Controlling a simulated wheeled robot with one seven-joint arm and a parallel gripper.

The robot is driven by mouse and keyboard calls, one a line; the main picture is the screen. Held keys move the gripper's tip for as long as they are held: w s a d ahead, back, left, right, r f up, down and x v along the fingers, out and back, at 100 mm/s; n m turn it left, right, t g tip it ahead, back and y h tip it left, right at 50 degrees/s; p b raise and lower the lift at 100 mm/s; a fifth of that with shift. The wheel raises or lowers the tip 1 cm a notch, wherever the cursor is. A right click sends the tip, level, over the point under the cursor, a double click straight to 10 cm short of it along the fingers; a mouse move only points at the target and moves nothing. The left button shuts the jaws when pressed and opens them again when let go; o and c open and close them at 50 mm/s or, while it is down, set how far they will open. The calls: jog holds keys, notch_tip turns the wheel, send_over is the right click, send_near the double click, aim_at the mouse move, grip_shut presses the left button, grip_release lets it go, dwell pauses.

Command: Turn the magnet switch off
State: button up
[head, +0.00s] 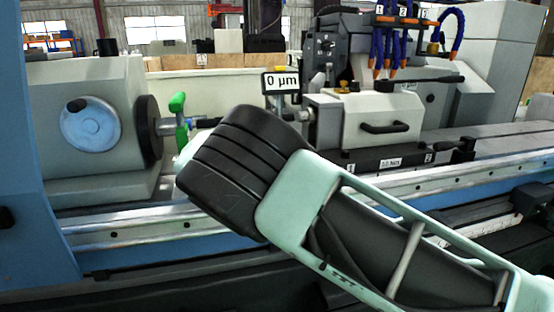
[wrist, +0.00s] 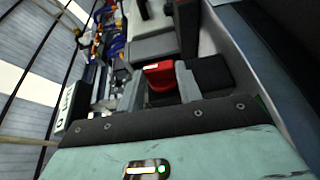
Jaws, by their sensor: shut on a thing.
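In the wrist view my gripper (wrist: 162,84) is shut on a small red part (wrist: 159,70), which sits between its two grey fingers. This red part looks like the magnet switch; its setting cannot be read. Black blocks lie close around it. In the head view my arm's dark wrist crosses the middle of the picture and hides the fingers and the red part. A gauge display (head: 281,83) reading "0 µm" stands just behind my wrist. The display also shows edge-on in the wrist view (wrist: 65,106).
A grey headstock (head: 75,120) with a pale blue disc stands at left. A green clamp (head: 177,103) is by its spindle. A grey tailstock (head: 365,120) with a black handle is right of my wrist. Blue coolant hoses (head: 390,48) hang above. The rail (head: 130,232) runs along the front.

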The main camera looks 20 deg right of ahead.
dwell(0.5)
jog(key=o, duration=1)
notch_tip(320, 180, up, 10)
jog(key=b, duration=0.1)
jog(key=shift+r, duration=0.15)
jog(key=p+v, duration=0.6)
jog(key=v, duration=1.4)
dwell(1.1)
jog(key=shift+w, duration=0.1)
jog(key=shift+c, duration=0.4)
